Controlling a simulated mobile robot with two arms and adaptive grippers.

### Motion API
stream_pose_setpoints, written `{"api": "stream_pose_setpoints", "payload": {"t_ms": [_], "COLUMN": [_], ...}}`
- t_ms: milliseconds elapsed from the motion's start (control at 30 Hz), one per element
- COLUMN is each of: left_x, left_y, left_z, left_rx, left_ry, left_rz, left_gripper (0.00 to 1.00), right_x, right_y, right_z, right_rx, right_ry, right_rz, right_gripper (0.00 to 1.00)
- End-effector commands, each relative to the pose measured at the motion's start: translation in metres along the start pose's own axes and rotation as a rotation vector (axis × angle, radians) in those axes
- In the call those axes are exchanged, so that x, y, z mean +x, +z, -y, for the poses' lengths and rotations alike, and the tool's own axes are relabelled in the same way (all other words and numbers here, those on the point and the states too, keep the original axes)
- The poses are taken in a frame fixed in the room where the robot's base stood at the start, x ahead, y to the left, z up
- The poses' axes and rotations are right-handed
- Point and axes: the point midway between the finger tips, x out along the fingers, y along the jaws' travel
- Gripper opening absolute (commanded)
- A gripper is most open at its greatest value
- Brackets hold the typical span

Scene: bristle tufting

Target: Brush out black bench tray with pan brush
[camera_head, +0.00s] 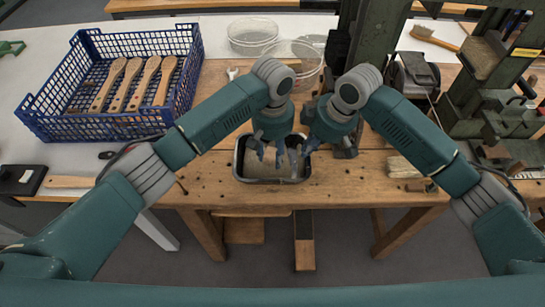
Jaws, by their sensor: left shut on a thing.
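The black bench tray (242,176) sits on the wooden bench at its front middle. A brush (436,38) with a wooden handle and pale bristles lies at the back right, away from both grippers.
A blue crate (50,124) with several wooden brush handles stands left. Clear round tubs (253,33) stand behind my arms. A green machine (490,90) fills the right. A pale bristle bundle (403,167) lies on the bench right of the tray.

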Motion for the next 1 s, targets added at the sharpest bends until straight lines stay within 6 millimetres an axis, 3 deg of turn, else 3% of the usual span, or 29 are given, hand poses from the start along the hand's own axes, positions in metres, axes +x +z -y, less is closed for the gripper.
{"api": "stream_pose_setpoints", "payload": {"t_ms": [200,633,1000], "left_x": [0.000,0.001,0.000], "left_y": [-0.016,-0.017,0.012], "left_z": [-0.001,-0.018,-0.022], "left_rx": [-0.001,0.001,0.012], "left_ry": [0.001,0.001,0.006], "left_rz": [0.000,0.001,0.004], "left_gripper": [0.08,0.08,0.08], "right_x": [0.000,0.000,0.000], "right_y": [0.000,0.000,-0.002], "right_z": [0.000,0.000,0.000], "right_rx": [0.000,0.000,0.001], "right_ry": [0.000,0.000,0.001], "right_rz": [0.000,0.000,-0.004], "right_gripper": [0.00,0.00,0.00]}}
